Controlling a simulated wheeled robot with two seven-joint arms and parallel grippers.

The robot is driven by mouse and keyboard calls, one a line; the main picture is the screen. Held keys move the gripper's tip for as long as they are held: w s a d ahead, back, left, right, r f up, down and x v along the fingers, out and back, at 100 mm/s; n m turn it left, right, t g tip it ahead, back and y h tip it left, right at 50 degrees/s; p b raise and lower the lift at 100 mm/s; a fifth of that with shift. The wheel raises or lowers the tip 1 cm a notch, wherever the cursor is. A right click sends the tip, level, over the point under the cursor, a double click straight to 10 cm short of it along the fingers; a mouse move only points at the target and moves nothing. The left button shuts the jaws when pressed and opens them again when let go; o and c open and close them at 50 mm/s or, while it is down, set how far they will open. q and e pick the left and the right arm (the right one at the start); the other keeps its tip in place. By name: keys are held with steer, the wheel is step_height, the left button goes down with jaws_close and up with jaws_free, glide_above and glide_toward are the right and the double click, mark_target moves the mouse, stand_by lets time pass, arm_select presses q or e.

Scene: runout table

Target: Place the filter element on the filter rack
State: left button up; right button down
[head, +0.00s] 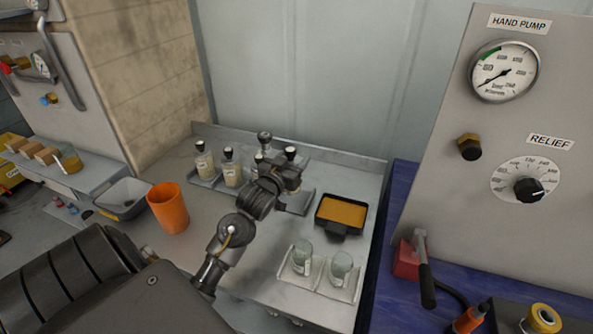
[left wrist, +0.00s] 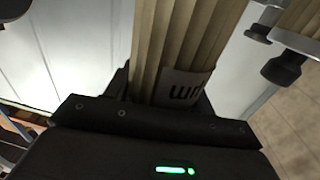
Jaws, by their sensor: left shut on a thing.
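The filter element (left wrist: 185,40) is a beige pleated body with a pale label, close up in the left wrist view. My left gripper (left wrist: 165,100) is shut on it; the element stands up between the dark jaws and runs out of the top of the picture. In the head view my left gripper (head: 286,178) is over the back of the grey table, its fingers hard to make out; I cannot make out the element there. My right gripper is not in view.
The hand pump panel (head: 530,115) rises at right. Metal bars with black knobs (left wrist: 284,68) show in the wrist view.

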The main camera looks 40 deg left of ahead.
arm_select(q)
steer(key=w+a+f+p, duration=0.1)
steer(key=w+f, duration=0.2)
steer(key=f, duration=0.4)
steer(key=shift+a+f, duration=0.15)
steer(key=shift+a, duration=0.2)
steer(key=shift+f, duration=0.2)
steer(key=o, duration=1.1)
